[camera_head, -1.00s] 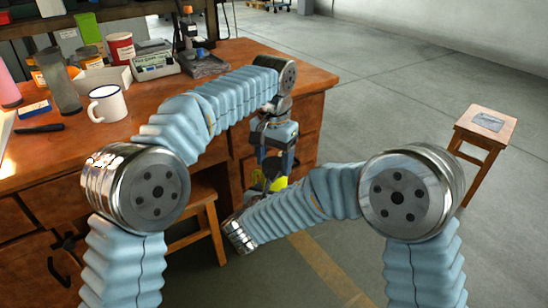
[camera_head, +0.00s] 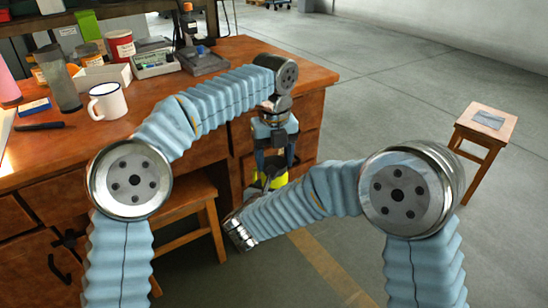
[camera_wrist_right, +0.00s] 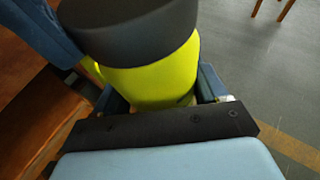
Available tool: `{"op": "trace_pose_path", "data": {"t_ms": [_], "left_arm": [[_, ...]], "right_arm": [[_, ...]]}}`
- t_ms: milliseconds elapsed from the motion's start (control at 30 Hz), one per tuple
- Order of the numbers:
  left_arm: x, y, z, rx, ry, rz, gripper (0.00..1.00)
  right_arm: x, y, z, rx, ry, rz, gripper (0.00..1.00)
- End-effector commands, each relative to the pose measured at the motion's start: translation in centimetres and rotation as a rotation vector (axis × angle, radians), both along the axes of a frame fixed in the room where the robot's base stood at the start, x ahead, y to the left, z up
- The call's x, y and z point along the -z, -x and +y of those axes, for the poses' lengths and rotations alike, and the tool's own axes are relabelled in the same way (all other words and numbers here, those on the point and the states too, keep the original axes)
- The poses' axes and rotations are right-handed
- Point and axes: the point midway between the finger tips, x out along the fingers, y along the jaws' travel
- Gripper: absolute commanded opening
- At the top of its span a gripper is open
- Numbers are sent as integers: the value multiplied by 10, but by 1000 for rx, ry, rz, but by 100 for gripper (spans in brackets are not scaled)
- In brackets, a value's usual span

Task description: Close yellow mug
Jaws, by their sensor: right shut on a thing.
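The yellow mug (camera_wrist_right: 158,85) fills the middle of the right wrist view, with a dark grey lid-like cylinder (camera_wrist_right: 130,28) on top of it. In the head view the mug's yellow side (camera_head: 258,181) shows low beside the desk, partly covered by my arms. My right gripper (camera_wrist_right: 162,92) is shut on the mug, one finger on each side. My left gripper (camera_head: 274,170) points down at the mug's top, its fingers apart. A dark blue finger shows beside the dark cylinder in the wrist view. Whether it grips the cylinder I cannot tell.
A wooden desk (camera_head: 200,103) stands at the left with a white mug (camera_head: 107,101), a grey tumbler (camera_head: 61,83) and an open box (camera_head: 100,77). A wooden stool stands below the desk's front. Another stool (camera_head: 487,122) stands at the right on open floor.

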Motion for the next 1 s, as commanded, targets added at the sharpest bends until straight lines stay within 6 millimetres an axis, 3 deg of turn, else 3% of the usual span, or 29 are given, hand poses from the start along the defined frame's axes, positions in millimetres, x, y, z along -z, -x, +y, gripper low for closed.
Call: {"op": "trace_pose_path", "data": {"t_ms": [100, 300, 667, 700, 867, 1000], "left_arm": [[0, -1, 0, 347, 2, -1, 34], [0, -1, 0, 748, 1, -4, 34], [0, -1, -1, 831, 1, -5, 34], [0, -1, -1, 831, 1, -5, 65], [0, 0, -1, 830, 1, -4, 89], [0, 0, -1, 830, 1, -4, 89]], "right_arm": [[0, 0, 0, 0, 0, 0, 0], [0, 0, 0, 0, 0, 0, 0], [0, 0, 0, 0, 0, 1, 0], [0, 0, 0, 0, 0, 1, 0], [0, 0, 0, 0, 0, 0, 0], [0, 0, 0, 0, 0, -1, 0]]}}
